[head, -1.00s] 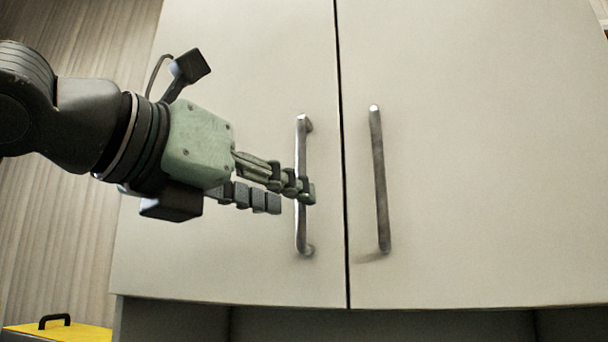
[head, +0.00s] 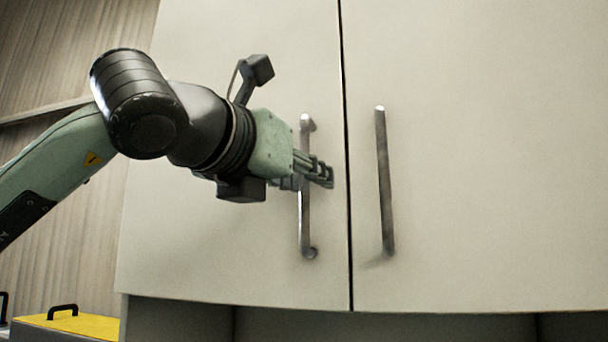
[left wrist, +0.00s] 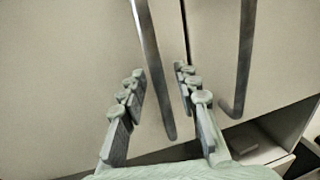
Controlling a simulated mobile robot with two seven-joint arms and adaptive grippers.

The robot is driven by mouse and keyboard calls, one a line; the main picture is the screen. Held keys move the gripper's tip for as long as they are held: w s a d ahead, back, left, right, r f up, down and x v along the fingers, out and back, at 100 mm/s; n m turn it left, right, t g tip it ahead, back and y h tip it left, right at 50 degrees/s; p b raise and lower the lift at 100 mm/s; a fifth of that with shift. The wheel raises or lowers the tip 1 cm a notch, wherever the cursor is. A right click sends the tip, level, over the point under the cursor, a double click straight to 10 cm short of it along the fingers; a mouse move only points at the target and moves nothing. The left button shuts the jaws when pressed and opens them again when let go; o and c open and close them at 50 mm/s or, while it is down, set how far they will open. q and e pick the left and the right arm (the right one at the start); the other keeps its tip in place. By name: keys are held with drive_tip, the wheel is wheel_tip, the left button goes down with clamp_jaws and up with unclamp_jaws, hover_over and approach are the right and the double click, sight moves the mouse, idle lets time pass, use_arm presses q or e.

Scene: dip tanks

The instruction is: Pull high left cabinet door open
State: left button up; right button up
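The high left cabinet door (head: 220,235) is pale and shut, flush with the right door (head: 480,180). Its vertical metal bar handle (head: 305,225) is near the door's right edge. My left gripper (head: 314,178) is at the handle's middle, reaching in from the left. In the left wrist view, the left handle (left wrist: 158,85) runs between the two open fingers of the left gripper (left wrist: 160,76), with gaps on both sides. The gripper hides part of the handle in the head view. My right gripper is out of view.
The right door's handle (head: 384,190) stands close to the right of my left gripper's fingertips. A yellow-topped box (head: 88,323) with a black handle is at the lower left. A darker recess (head: 400,326) lies below the doors.

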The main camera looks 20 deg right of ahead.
use_arm(q)
clamp_jaws()
idle(0.4)
